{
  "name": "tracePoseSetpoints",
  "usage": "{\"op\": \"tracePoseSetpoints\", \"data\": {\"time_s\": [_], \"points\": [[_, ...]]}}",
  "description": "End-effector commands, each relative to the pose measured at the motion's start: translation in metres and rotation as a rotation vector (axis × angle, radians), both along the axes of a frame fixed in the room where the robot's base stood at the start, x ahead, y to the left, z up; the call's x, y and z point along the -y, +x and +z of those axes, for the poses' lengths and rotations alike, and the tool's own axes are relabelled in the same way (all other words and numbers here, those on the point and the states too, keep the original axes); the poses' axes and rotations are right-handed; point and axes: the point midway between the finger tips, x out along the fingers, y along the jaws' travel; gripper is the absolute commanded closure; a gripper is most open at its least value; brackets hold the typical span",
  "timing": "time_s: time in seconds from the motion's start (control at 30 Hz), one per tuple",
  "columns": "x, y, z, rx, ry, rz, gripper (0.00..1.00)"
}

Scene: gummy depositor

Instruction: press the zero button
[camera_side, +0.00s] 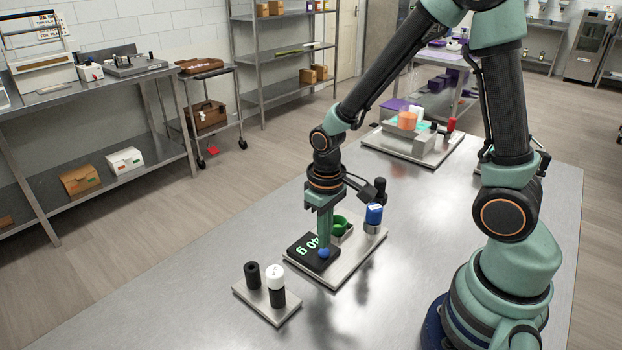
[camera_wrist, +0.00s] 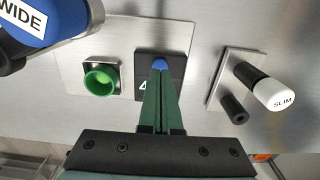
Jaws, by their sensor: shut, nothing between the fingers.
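In the wrist view the blue button (camera_wrist: 159,63) shows just beyond my fingertips. My gripper (camera_side: 324,244) points straight down with its green fingers together and empty. The fingertips (camera_wrist: 159,76) are right over the button. I cannot tell whether they touch it. The fingers hide part of the display in the wrist view.
A small plate (camera_side: 273,314) in front holds a black cylinder (camera_side: 252,275) and a white-capped "SLIM" piece (camera_side: 275,280). Bare table (camera_side: 190,310) lies to the left.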

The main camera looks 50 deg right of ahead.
Motion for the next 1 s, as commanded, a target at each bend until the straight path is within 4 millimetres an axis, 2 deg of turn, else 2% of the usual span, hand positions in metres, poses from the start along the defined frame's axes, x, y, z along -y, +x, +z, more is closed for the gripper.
{"op": "tracePoseSetpoints", "data": {"time_s": [0.47, 1.0], "points": [[0.0, 0.0, -0.001, 0.0, 0.0, 0.0, 1.0], [0.0, 0.0, -0.015, -0.001, 0.0, 0.0, 1.0]]}}
